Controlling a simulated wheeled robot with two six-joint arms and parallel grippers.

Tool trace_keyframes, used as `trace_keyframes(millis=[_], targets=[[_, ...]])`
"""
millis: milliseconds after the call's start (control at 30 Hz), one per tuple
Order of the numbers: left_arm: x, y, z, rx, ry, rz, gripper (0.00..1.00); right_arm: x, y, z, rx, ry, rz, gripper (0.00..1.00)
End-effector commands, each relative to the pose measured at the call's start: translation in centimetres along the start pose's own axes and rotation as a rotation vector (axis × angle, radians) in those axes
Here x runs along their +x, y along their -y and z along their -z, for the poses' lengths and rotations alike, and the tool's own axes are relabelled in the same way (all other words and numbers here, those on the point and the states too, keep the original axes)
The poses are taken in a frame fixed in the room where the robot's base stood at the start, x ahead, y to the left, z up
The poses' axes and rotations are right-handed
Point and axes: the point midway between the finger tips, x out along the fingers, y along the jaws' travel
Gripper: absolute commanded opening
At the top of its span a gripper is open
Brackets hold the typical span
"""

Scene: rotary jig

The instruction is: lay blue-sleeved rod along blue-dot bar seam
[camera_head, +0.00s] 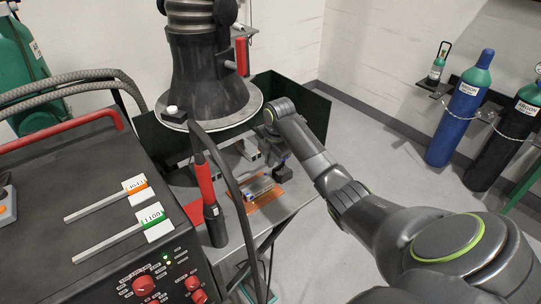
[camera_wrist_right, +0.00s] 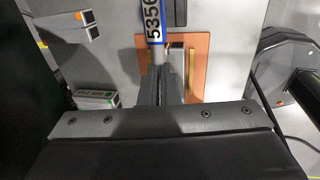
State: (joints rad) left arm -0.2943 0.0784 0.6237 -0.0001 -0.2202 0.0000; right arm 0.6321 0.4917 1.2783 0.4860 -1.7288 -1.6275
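The blue-sleeved rod (camera_wrist_right: 155,25) shows in the right wrist view with a white label reading 5356. Its grey shaft runs down between my right fingers (camera_wrist_right: 165,85), which look closed on it. In the head view a small blue and white bit, likely its sleeve (camera_head: 250,197), shows over the copper-coloured plate (camera_head: 268,205). My right gripper (camera_head: 281,168) is low over the back right of that plate. I cannot make out a blue dot or the seam; a brass strip (camera_wrist_right: 193,72) lies on the plate. My left gripper is not in view.
Orange-marked (camera_head: 135,185) and green-marked (camera_head: 151,217) rods lie on the black welding machine (camera_head: 80,235). A torch (camera_head: 208,190) and cable stand left of the plate. A dark conical hood (camera_head: 205,80) hangs above the metal table. Orange-marked (camera_wrist_right: 84,24) and green-marked (camera_wrist_right: 96,99) blocks show in the wrist view.

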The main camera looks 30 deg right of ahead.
Motion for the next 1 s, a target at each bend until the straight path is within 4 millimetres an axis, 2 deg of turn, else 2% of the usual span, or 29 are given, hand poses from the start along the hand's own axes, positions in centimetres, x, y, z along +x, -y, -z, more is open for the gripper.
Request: trace_keyframes(millis=[200, 500, 1000], targets=[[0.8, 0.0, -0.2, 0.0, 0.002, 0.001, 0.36, 2.0, 0.5, 0.0, 0.0, 0.0, 0.002, 0.0], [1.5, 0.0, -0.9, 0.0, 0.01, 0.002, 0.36, 3.7, 0.8, 0.0, 0.0, 0.001, 0.001, 0.0], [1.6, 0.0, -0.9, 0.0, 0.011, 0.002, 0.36, 4.0, 0.8, 0.0, 0.0, 0.001, 0.0, 0.0]])
